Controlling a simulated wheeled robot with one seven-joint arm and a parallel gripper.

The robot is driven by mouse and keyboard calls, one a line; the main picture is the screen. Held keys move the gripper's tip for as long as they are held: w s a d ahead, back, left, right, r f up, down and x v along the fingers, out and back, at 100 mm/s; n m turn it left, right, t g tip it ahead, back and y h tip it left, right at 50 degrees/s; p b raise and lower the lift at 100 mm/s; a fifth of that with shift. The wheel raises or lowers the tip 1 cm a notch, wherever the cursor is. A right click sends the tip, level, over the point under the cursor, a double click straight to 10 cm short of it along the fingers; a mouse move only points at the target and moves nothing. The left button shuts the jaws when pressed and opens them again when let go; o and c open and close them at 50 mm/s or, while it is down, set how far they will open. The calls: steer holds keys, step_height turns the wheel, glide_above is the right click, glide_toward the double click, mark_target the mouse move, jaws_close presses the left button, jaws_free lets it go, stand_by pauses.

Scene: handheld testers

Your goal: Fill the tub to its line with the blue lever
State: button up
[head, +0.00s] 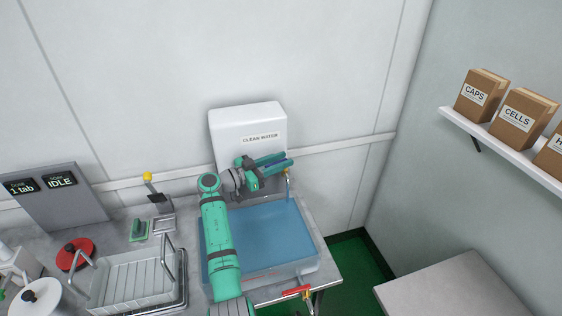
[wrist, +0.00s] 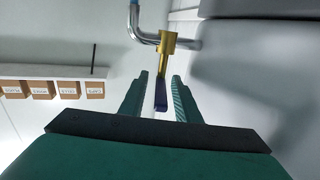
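The blue lever (wrist: 161,95) hangs from a brass valve (wrist: 167,42) on a bent metal pipe in the wrist view. My gripper (wrist: 161,88) is open, with one finger on each side of the lever and a gap showing on both sides. In the head view my gripper (head: 280,161) is over the back of the tub (head: 308,267), in front of the white CLEAN WATER tank (head: 248,122). The tub is pale and holds blue water (head: 268,235). My arm covers its left part. I cannot make out the fill line.
A red lever (head: 297,291) sits at the tub's front right. A shelf (head: 500,140) with boxes is on the right wall.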

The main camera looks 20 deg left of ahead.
steer(key=v, duration=1)
steer(key=shift+s+a, duration=0.25)
steer(key=shift+a, duration=0.05)
steer(key=shift+c, duration=0.6)
